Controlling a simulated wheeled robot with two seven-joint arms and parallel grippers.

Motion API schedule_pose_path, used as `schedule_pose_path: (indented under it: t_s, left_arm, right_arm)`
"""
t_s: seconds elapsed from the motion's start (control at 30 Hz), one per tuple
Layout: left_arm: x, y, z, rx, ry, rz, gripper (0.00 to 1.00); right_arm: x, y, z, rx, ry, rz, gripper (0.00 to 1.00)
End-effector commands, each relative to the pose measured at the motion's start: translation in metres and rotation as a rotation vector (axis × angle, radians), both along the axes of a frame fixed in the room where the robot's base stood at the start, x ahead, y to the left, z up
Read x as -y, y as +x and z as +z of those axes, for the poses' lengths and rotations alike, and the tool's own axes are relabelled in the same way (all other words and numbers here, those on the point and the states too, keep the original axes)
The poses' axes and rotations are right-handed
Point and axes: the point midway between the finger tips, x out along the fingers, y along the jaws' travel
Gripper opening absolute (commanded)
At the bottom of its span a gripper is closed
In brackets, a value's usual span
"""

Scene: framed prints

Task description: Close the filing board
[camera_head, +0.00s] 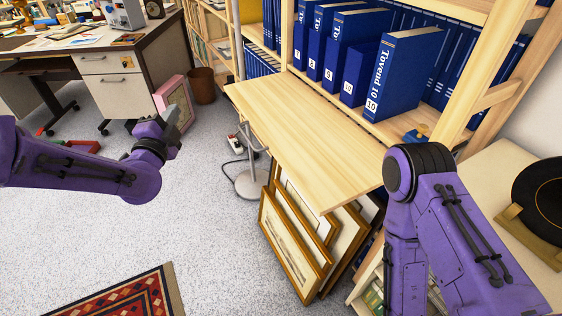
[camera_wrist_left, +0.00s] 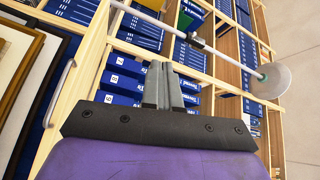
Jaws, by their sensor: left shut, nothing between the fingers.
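The filing board (camera_head: 300,130) is a pale wooden flap. In the head view it lies lowered and roughly level, jutting out from the bookshelf in front of the blue binders. My left gripper (camera_head: 172,128) is left of the board and apart from it, over the floor. In the left wrist view its fingers (camera_wrist_left: 163,85) are together and empty, with shelves of blue binders behind them.
Gold-framed prints (camera_head: 290,245) lean beneath the board. A metal stand with a round base (camera_head: 252,185) is on the floor by the board's left side. A desk (camera_head: 115,70) and a pink frame (camera_head: 175,103) are at the left. The carpet between is mostly clear.

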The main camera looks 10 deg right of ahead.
Motion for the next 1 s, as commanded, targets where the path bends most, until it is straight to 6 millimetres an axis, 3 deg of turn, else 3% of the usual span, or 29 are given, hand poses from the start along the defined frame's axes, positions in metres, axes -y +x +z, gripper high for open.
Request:
schedule_pose_path:
  t_s: [0.03,0.2,0.3,0.4,0.63,1.0]
  left_arm:
    - [0.021,-0.018,-0.002,-0.022,0.076,-0.136,0.00]
    - [0.086,-0.104,-0.060,-0.090,0.317,-0.632,0.00]
    - [0.106,-0.151,-0.085,-0.113,0.412,-0.855,0.00]
    - [0.115,-0.177,-0.096,-0.121,0.469,-0.986,0.00]
    - [0.133,-0.177,-0.106,-0.138,0.475,-1.025,0.00]
    - [0.205,-0.150,-0.129,-0.136,0.475,-1.024,0.00]
  right_arm:
    - [0.001,0.003,0.014,0.018,-0.006,-0.011,0.49]
    - [0.005,0.014,0.017,0.084,-0.030,-0.052,0.49]
    - [0.008,0.019,0.018,0.116,-0.043,-0.072,0.49]
    - [0.010,0.023,0.020,0.139,-0.053,-0.086,0.49]
    - [0.012,0.025,0.020,0.156,-0.059,-0.097,0.49]
    - [0.012,0.025,0.021,0.155,-0.059,-0.096,0.49]
